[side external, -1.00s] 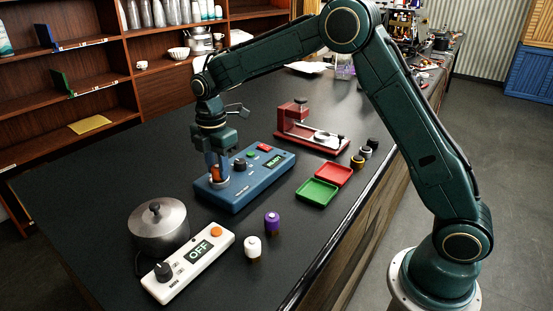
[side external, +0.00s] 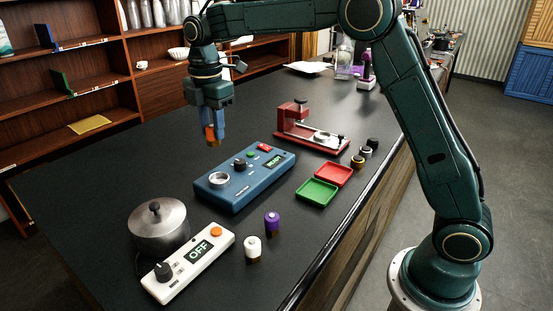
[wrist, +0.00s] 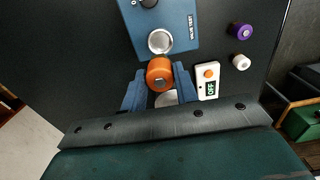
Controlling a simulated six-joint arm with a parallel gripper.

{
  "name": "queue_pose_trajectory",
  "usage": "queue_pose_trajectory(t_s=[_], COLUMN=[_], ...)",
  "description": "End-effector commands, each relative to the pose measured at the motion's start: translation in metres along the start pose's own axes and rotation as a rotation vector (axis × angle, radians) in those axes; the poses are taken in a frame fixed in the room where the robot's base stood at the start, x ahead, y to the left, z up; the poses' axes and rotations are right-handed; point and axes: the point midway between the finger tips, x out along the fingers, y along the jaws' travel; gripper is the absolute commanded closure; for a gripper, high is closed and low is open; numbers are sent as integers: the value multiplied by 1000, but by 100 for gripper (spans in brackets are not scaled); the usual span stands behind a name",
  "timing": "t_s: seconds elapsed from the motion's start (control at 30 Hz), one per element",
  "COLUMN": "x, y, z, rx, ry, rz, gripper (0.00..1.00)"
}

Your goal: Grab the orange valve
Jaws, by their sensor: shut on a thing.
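The orange valve (wrist: 160,73) is held between the two blue fingers of my gripper (wrist: 160,88) in the wrist view. In the side view my gripper (side external: 211,132) points down with the orange valve (side external: 211,139) at its fingertips, in the air above and behind the left end of the blue tester box (side external: 240,182). The round metal socket (side external: 219,179) on the box is empty. A purple valve (side external: 272,222) and a white valve (side external: 252,247) stand on the table at the front.
A metal pot (side external: 158,228) and a white control box reading OFF (side external: 190,262) are at front left. Green (side external: 317,192) and red (side external: 333,174) trays lie right of the tester. A red press (side external: 312,135) stands behind, with several dark-topped pieces (side external: 365,152) nearby.

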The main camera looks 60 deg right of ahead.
Motion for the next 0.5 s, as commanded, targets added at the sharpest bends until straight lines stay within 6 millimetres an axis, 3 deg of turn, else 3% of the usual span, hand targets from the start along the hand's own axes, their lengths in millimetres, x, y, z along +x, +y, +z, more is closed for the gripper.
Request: queue_pose_trajectory(t_s=[0.2, 0.5], x=[-47, -82], y=[1, 1], z=[0, 0], rx=[0, 0], ry=[0, 0], rz=[4, 2], gripper=[97, 97])
